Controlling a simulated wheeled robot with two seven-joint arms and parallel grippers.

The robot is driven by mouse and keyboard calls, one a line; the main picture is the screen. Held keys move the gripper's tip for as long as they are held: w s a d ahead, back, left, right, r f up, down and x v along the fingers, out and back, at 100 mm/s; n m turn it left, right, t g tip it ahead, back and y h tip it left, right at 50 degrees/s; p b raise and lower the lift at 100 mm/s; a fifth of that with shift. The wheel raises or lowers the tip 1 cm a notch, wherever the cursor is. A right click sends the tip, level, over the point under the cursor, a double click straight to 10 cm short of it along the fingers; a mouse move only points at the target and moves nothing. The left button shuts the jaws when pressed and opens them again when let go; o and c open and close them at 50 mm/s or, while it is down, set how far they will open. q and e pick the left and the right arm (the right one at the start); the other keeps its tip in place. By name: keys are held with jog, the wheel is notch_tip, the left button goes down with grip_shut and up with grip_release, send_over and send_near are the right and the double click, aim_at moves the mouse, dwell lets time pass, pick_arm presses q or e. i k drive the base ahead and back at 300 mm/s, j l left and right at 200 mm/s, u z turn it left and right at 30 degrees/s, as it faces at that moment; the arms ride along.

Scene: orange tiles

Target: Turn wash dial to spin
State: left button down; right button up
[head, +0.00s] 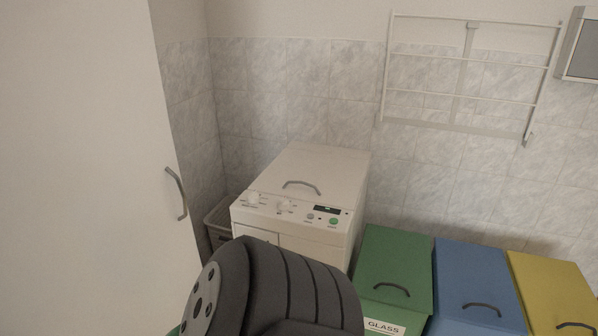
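A white top-loading washing machine (318,168) stands in the corner against the tiled wall. Its sloped front panel carries a larger white dial (254,197) at the left and a smaller dial (285,206) to its right. Further right are a grey button, a green button (333,221) and a small dark display (327,209). The markings around the dials are too small to read. A dark grey part of my own arm fills the bottom centre and hides the lower front of the machine. Neither gripper shows in the head view.
A tall white cabinet door (110,180) with a grey handle stands at the left. A basket (217,222) sits between it and the machine. Green (395,262), blue (472,275) and yellow (550,285) lidded bins stand at the right. A white rack (455,90) hangs above them.

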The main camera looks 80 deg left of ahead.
aim_at(253, 198)
jog(key=u, duration=2.4)
